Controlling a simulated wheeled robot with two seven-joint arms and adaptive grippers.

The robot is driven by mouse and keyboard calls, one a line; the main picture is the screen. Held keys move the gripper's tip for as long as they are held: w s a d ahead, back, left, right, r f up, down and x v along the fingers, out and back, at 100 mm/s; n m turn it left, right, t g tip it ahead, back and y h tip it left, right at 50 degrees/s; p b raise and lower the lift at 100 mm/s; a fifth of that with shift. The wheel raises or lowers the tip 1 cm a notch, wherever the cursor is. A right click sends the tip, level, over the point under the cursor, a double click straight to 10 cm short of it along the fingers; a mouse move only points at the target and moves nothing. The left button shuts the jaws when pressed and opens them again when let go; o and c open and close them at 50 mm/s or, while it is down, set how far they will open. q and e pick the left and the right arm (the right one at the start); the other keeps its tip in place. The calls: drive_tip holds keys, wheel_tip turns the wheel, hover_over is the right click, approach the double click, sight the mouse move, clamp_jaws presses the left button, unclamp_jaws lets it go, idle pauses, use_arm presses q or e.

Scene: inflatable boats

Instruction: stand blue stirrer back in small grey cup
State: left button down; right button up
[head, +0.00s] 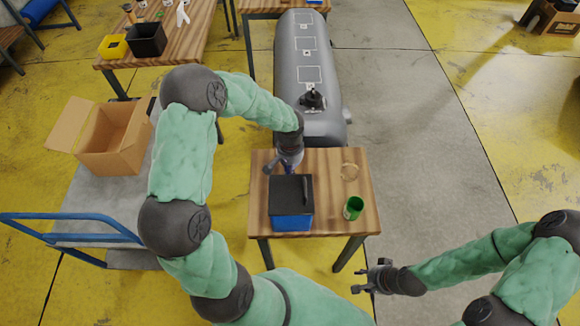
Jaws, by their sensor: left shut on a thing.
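My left gripper (288,168) is over the back of the small wooden table, just behind a blue box with a black top. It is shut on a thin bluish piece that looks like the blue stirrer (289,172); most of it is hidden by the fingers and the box. I cannot make out the small grey cup; the gripper and arm may cover it. My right gripper (366,280) is open and empty, low in front of the table's right side.
The blue box (291,223) stands on the wooden table (333,222), with a dark bar on its black top. A green cup (353,208) and a pale ring (349,171) are to its right. A grey inflatable tube (322,127) lies behind. A cart (90,222) stands left.

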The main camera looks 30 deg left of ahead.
use_arm(q)
drive_tip(key=shift+f, duration=0.1)
drive_tip(key=c, duration=1.2)
unclamp_jaws()
drive_tip(key=shift+o, duration=0.2)
wheel_tip(320, 180, up, 12)
drive_tip(key=shift+s, duration=0.1)
